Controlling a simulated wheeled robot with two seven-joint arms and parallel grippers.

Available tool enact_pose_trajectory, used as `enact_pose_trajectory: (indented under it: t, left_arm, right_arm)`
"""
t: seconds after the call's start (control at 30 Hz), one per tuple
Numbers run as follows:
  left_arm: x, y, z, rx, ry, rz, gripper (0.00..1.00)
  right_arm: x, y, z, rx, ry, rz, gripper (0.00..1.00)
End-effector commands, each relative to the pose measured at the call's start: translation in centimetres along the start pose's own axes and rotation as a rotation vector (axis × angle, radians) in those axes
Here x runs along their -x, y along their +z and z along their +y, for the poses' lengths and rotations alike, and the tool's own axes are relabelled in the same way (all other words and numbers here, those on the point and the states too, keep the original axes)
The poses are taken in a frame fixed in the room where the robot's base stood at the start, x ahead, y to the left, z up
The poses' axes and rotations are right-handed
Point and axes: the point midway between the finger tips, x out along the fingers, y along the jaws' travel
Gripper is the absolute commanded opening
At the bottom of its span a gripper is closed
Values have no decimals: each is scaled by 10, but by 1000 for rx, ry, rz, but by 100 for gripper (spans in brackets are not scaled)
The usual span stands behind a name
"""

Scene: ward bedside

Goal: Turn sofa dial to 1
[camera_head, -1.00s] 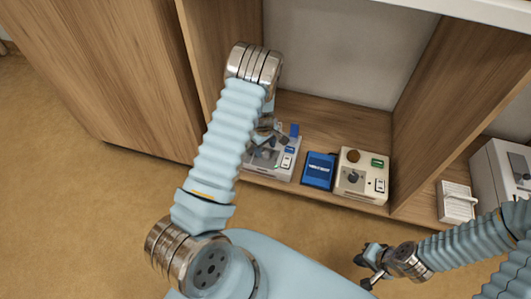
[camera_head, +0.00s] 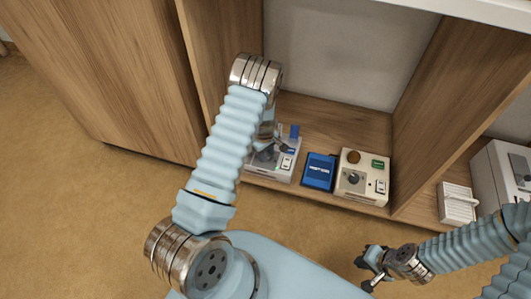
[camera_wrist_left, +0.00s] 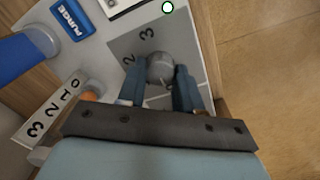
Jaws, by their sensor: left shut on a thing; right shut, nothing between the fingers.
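A light device (camera_head: 283,171) with a dial stands on the left of the shelf floor. My left gripper (camera_head: 267,152) reaches down onto it and partly hides its face. In the left wrist view, my left gripper (camera_wrist_left: 160,82) is shut on a round grey dial (camera_wrist_left: 160,66), one blue finger on each side. The grey dial plate (camera_wrist_left: 125,45) shows the numbers 2 and 3 beside the dial; the fingers hide other parts. I cannot read which number the dial points to. My right gripper (camera_head: 370,268) is shut and empty, low in front of the shelf.
A blue box (camera_head: 319,171) stands to the right of the device. A cream device with a knob (camera_head: 361,176) is beyond it. A white slatted box (camera_head: 456,202) and a grey-white unit (camera_head: 504,173) stand further right. A blue PURGE button (camera_wrist_left: 70,18) is near the dial.

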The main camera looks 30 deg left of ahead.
Motion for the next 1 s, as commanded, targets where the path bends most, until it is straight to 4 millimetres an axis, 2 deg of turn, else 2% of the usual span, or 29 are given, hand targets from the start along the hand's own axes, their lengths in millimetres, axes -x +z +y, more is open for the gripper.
enact_pose_trajectory:
  t: [0.37,1.0]
  left_arm:
    - [-1,-1,0,-92,1,-4,4]
    - [-2,-1,1,-653,2,-29,4]
  right_arm:
    - [-6,-1,4,-2,2,3,0]
    - [-37,0,14,-3,-1,-1,0]
